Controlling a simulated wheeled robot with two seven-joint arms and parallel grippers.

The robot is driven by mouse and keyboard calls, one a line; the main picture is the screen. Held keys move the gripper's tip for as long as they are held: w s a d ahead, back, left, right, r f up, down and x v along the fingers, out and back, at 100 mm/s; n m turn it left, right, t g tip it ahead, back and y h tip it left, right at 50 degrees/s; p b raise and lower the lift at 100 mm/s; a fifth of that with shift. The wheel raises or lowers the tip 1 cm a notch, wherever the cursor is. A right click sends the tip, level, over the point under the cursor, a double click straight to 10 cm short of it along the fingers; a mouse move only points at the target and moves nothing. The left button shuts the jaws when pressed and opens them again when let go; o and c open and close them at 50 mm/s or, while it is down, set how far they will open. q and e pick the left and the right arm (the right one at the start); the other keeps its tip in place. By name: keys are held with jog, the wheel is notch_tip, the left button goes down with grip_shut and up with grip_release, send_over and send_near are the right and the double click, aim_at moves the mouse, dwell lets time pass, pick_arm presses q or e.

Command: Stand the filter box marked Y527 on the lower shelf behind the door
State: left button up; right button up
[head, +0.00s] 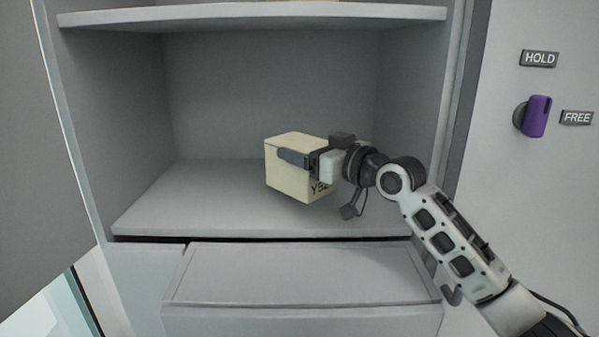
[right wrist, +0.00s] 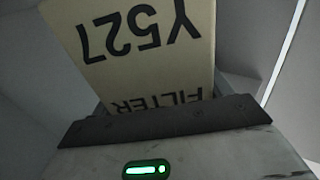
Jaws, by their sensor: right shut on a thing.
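The cream filter box (head: 283,178) is in my right gripper (head: 300,160), inside the cabinet over the lower shelf (head: 165,212). My right gripper is shut on it, with a dark finger along its side. The marking starts "Y52" in the head view; the rest is hidden. In the right wrist view the box (right wrist: 150,60) reads Y527 and FILTER, upside down in the picture. The box looks roughly upright; I cannot tell whether its base touches the shelf. The door (head: 35,140) stands open at the left. My left gripper is not in view.
An upper shelf (head: 250,14) spans above. A grey drawer front or ledge (head: 300,275) juts out below the lower shelf. A purple knob (head: 537,116) sits on the right panel by HOLD (head: 539,58) and FREE (head: 577,117) labels. The lower shelf is otherwise clear.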

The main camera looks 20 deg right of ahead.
jog(key=shift+w+f, duration=0.1)
jog(key=shift+f, duration=2.05)
jog(key=o, duration=0.8)
jog(key=shift+f, duration=0.25)
jog(key=shift+c, duration=0.2)
jog(key=o, duration=0.4)
jog(key=shift+r, duration=0.1)
jog(key=shift+r, duration=0.2)
jog(key=b+v, duration=0.2)
jog(key=v, duration=1)
